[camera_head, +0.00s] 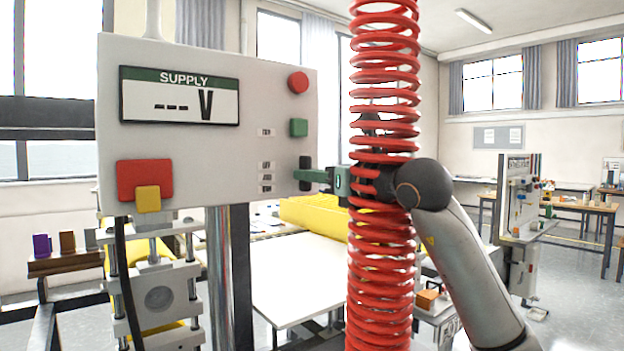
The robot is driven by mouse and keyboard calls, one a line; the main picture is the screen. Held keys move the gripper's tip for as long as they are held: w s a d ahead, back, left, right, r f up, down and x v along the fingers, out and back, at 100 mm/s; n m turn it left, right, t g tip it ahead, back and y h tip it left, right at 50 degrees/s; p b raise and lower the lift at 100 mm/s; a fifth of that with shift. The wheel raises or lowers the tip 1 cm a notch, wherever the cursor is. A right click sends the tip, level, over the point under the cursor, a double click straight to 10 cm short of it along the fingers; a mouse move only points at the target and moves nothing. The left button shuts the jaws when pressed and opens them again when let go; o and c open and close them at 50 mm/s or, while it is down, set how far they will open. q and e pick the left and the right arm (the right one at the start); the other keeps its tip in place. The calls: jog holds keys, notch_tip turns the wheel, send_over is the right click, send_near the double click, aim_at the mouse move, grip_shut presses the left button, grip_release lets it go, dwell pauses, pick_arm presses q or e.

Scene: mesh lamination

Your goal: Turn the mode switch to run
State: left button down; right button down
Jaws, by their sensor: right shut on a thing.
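The mode switch (305,186) is a small black knob near the right edge of the pale control panel (215,75). Several tiny labels (266,177) sit left of it, too small to read. My right gripper (309,175) has green fingers that reach the knob from the right and are shut on it. The fingers cover the knob's middle, so I cannot tell which label it points to. My left gripper is not in view.
A red coiled hose (381,285) hangs in front of my right wrist and partly hides it. The panel carries a display reading "SUPPLY --- V" (180,96), a red button (298,82), a green button (298,127) and a red-and-yellow switch (145,180). A white table (300,275) stands behind.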

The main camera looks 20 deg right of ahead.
dwell(0.4)
jog(key=c, duration=0.8)
grip_release()
jog(key=shift+s, duration=0.1)
pick_arm(q)
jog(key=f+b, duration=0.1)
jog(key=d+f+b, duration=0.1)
jog(key=b, duration=0.1)
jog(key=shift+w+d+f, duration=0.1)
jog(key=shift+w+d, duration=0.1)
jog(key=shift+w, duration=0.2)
pick_arm(e)
jog(key=v, duration=1.2)
jog(key=shift+s+r, duration=0.1)
jog(key=shift+s, duration=0.05)
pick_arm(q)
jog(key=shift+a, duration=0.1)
